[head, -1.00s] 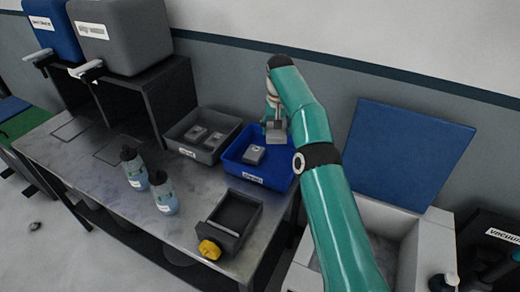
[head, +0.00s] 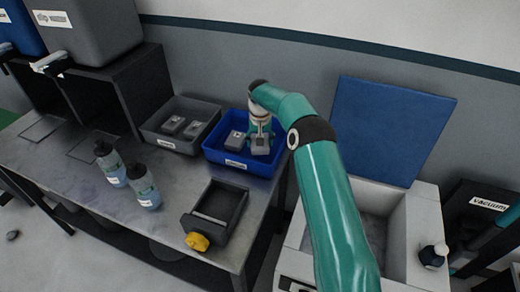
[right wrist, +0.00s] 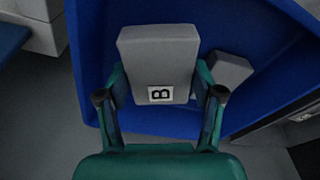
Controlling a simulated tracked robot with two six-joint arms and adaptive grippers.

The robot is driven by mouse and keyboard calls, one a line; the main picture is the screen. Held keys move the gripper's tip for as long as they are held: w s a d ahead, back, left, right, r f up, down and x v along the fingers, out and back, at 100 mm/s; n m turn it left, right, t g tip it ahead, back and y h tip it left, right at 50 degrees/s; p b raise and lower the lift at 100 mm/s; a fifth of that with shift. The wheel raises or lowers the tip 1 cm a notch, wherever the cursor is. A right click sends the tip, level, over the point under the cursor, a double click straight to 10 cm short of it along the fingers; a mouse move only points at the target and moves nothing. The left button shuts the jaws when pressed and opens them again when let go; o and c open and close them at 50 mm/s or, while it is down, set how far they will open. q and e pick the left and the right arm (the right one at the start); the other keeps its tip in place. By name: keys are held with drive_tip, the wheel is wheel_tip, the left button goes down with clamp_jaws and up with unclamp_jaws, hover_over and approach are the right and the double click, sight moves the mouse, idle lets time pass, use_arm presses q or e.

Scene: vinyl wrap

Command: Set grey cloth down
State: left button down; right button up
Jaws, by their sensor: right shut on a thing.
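The grey cloth (head: 261,147) is a folded grey block; in the right wrist view its face (right wrist: 158,50) carries a label reading B. My right gripper (head: 260,131) is shut on it, with a finger on each side. It holds the cloth inside the outline of the blue bin (head: 276,168), toward the bin's right side. I cannot tell whether the cloth touches the bin floor. A second grey block (head: 236,140) lies in the bin just left of it, also seen in the right wrist view (right wrist: 230,72). My left gripper is not in view.
A grey bin (head: 160,139) with two grey blocks stands left of the blue bin. A white basin (head: 425,225) with a raised blue lid (head: 388,125) is at right.

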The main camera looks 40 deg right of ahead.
wheel_tip(320, 180, down, 4)
drive_tip(key=shift+p, duration=0.4)
drive_tip(key=shift+f, duration=0.2)
drive_tip(key=o, duration=1.1)
drive_tip(key=shift+c, duration=0.2)
drive_tip(key=shift+r, duration=0.3)
drive_tip(key=r, duration=0.3)
drive_tip(key=s+r+b, duration=0.1)
drive_tip(key=r, duration=0.3)
drive_tip(key=a+r, duration=0.1)
drive_tip(key=r, duration=0.3)
drive_tip(key=shift+s+a+r+b, duration=0.1)
drive_tip(key=shift+s+r+b, duration=0.1)
drive_tip(key=shift+b, duration=0.15)
